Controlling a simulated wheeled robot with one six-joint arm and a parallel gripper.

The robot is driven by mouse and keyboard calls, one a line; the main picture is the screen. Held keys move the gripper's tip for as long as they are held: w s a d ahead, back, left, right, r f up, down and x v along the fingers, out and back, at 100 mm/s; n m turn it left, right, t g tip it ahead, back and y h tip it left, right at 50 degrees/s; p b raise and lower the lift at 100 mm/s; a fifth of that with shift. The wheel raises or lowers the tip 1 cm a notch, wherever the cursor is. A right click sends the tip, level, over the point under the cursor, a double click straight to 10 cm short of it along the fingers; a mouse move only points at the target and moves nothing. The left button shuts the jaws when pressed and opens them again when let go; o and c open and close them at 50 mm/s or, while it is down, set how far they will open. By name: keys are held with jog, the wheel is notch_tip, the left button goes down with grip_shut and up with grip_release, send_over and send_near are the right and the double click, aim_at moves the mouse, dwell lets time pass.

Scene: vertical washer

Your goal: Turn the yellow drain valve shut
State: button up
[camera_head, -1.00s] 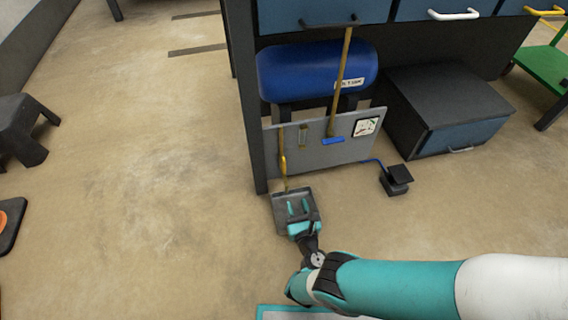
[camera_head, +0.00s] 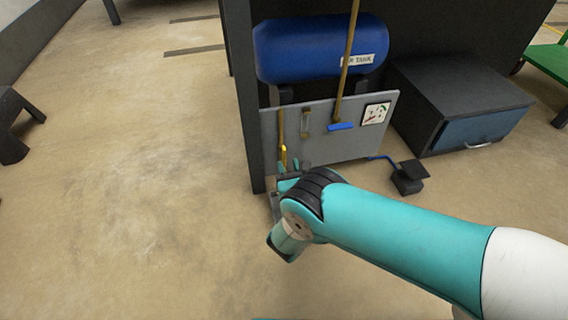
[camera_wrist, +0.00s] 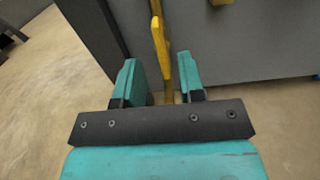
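The yellow drain valve handle (camera_head: 283,155) is a narrow, upright lever on a thin brass pipe (camera_head: 281,124) at the left end of the grey panel. In the wrist view the yellow handle (camera_wrist: 161,42) stands upright, a little beyond and between my fingertips. My gripper (camera_wrist: 160,80) is open, with one teal finger on each side of the handle's line; no contact shows. In the head view my gripper (camera_head: 288,178) is small and partly hidden behind my own wrist, just below the handle.
A blue-handled valve (camera_head: 341,126) on a taller brass pipe, a gauge (camera_head: 376,113) and a sight glass (camera_head: 306,122) are on the panel. The blue air tank (camera_head: 318,48) is above. A dark post (camera_head: 247,100) stands close left. A pedal (camera_head: 408,177) sits right.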

aim_at(285, 156)
jog(key=shift+f+b+x, duration=0.25)
jog(key=shift+b+x, duration=1.1)
jog(key=shift+b, duration=0.95)
jog(key=shift+r+b+x, duration=0.2)
jog(key=shift+b+x, duration=0.25)
jog(key=shift+x, duration=0.95)
jog(key=shift+c, duration=0.2)
grip_shut()
